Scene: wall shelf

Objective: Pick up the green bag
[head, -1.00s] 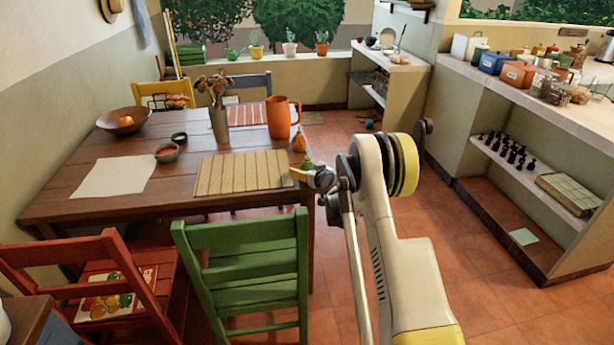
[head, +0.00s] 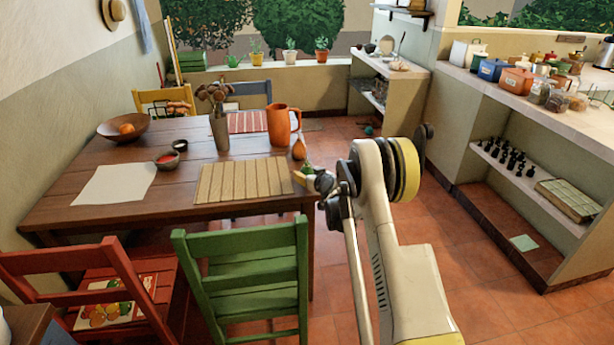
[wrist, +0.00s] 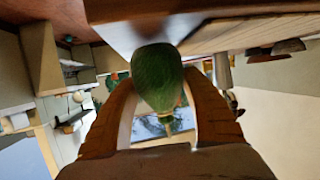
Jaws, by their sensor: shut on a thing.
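The green bag (wrist: 158,80) is a small, rounded, dark green thing that narrows to a pale tip in the wrist view. It sits between the two fingers of my gripper (wrist: 160,92), which is shut on it. In the head view my gripper (head: 316,180) is at the right edge of the wooden table (head: 70,205). Only a small green part of the bag (head: 307,169) shows there, beside the slatted mat. My gripper hides the rest. I cannot tell whether the bag touches the table.
A slatted mat (head: 243,180), an orange pear-shaped thing (head: 299,148) and an orange jug (head: 279,126) are close by on the table. A green chair (head: 245,270) stands in front. The floor (head: 450,255) to the right is open up to the shelf counter.

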